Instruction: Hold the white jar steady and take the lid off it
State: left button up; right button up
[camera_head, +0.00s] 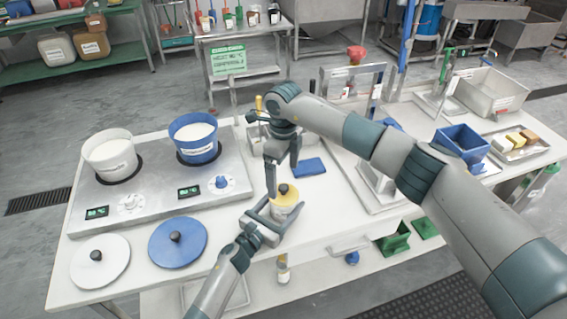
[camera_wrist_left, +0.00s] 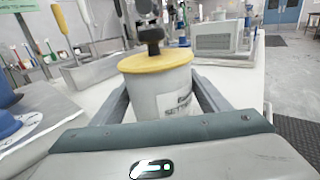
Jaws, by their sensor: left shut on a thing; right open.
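The white jar (camera_head: 283,213) stands upright on the white table near its front edge. Its yellow lid (camera_head: 293,200) with a black knob (camera_head: 283,189) sits on top. My left gripper (camera_head: 269,208) is shut around the jar's body. In the left wrist view the jar (camera_wrist_left: 172,100) with a printed label stands between my fingers, and the yellow lid (camera_wrist_left: 135,66) and black knob (camera_wrist_left: 151,38) show above. My right gripper (camera_head: 282,178) is open, pointing down at the knob from above, its fingertips close to it. I cannot tell whether they touch the knob.
A hotplate unit (camera_head: 225,190) with a white pot (camera_head: 110,153) and a blue pot (camera_head: 196,137) is at left. A white lid (camera_head: 92,268) and a blue lid (camera_head: 166,247) lie in front. A blue cloth (camera_head: 309,168) lies behind the jar. A blue bin (camera_head: 462,145) stands at right.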

aim_at(283, 186)
jog(key=shift+f, duration=2.95)
jog(key=c, duration=1.3)
jog(key=shift+r, duration=0.1)
jog(key=shift+r, duration=0.15)
jog(key=shift+w+r, duration=0.1)
jog(key=shift+r, duration=0.25)
jog(key=shift+r, duration=0.65)
jog(key=shift+r, duration=1.95)
